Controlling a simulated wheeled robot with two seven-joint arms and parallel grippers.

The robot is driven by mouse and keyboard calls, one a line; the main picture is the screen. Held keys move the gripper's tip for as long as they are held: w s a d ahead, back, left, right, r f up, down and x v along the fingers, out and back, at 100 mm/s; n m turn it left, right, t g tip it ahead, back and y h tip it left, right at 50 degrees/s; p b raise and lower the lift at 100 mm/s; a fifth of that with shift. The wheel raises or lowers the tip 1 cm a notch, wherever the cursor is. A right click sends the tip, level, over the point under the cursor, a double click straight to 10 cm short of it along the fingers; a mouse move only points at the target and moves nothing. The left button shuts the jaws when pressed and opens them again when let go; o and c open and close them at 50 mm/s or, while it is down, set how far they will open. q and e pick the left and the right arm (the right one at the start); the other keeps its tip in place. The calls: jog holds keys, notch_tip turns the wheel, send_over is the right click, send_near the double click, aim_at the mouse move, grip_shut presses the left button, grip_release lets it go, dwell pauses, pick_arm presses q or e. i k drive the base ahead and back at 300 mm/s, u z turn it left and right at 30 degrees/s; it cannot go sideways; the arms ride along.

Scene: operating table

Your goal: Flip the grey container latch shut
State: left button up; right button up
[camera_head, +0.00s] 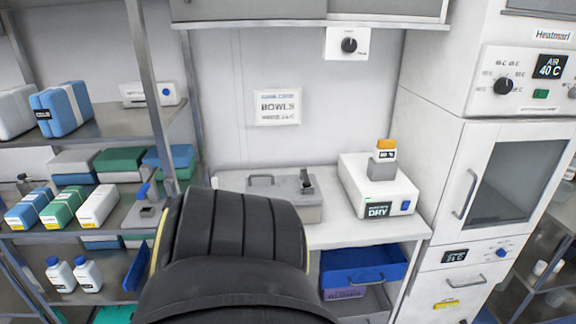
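The grey container (312,213) stands on the white counter below the BOWLS sign. Its lid has a thin handle (261,178) on the left. A dark latch (306,181) sticks up at the right part of the lid and looks raised. A large black ribbed part, likely one of my arm links, fills the lower middle and hides the container's front left. Neither of my grippers is in view.
A white box labelled DRY (378,190) stands right of the container, with a small grey and orange item on it. A blue drawer (362,268) sits below the counter. A steel shelf (120,124) with boxes is at left, a white heating cabinet (480,200) at right.

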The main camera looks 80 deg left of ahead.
aim_at(304, 175)
jog(key=k, duration=0.45)
jog(key=u, duration=2.3)
